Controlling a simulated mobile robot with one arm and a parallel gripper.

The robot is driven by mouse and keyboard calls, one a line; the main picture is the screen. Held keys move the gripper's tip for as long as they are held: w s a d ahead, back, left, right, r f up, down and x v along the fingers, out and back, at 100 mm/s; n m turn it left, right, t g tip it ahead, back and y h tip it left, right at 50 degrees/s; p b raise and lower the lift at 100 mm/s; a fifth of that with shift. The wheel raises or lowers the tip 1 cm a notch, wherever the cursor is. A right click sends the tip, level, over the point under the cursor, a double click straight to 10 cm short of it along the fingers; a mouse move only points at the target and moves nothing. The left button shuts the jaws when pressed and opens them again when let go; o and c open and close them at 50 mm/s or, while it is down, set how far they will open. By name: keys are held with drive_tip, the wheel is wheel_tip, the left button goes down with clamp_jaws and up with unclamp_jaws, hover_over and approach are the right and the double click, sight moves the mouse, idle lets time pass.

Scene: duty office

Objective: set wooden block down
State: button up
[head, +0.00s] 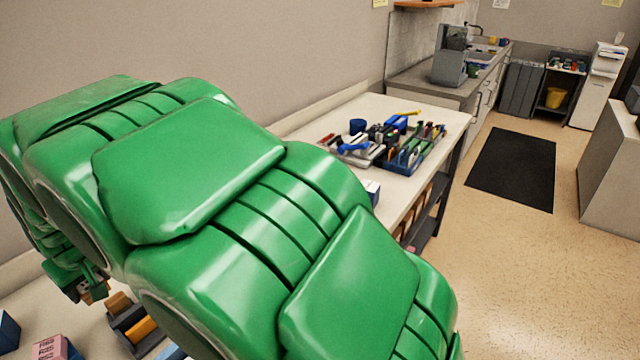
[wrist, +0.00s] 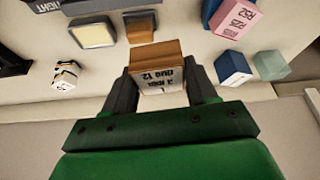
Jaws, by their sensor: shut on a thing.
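The wooden block (wrist: 160,52) is brown on top and has a white face with dark printing. In the wrist view it sits between the two dark fingers of my gripper (wrist: 160,80), which is shut on it. The block is held over or at the pale tabletop (wrist: 100,75); I cannot tell whether it touches the surface. In the head view my green arm covers most of the near table, and only a small part of my gripper (head: 92,287) shows at the lower left, with a brown bit at it.
The wrist view shows a blue block (wrist: 233,69), a teal block (wrist: 271,65) and a pink block (wrist: 237,20) to the right. A striped piece (wrist: 66,74) lies left. Dark trays hold a cream piece (wrist: 93,34) and a brown piece (wrist: 140,27). Tools crowd the far table.

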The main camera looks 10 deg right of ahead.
drive_tip(key=w+d+m+t+h, duration=0.1)
drive_tip(key=w+d+m, duration=0.2)
drive_tip(key=w+d, duration=1.2)
drive_tip(key=w+d+m+h, duration=0.1)
drive_tip(key=w+d+m, duration=0.1)
drive_tip(key=w+d, duration=1.25)
drive_tip(key=w+d+m+h, duration=0.2)
drive_tip(key=d+m, duration=0.3)
drive_tip(key=d, duration=3.9)
drive_tip(key=shift+t, duration=0.4)
drive_tip(key=shift+w+d+f, duration=0.5)
drive_tip(key=shift+w+f, duration=1)
drive_tip(key=shift+w, duration=0.55)
drive_tip(key=shift+w+d+f, duration=0.55)
drive_tip(key=shift+w+f, duration=0.9)
drive_tip(key=shift+w, duration=0.55)
drive_tip(key=shift+w+d+f, duration=0.5)
drive_tip(key=shift+w+f, duration=1)
drive_tip(key=shift+w, duration=0.55)
drive_tip(key=shift+w+f, duration=0.1)
drive_tip(key=shift+f, duration=0.1)
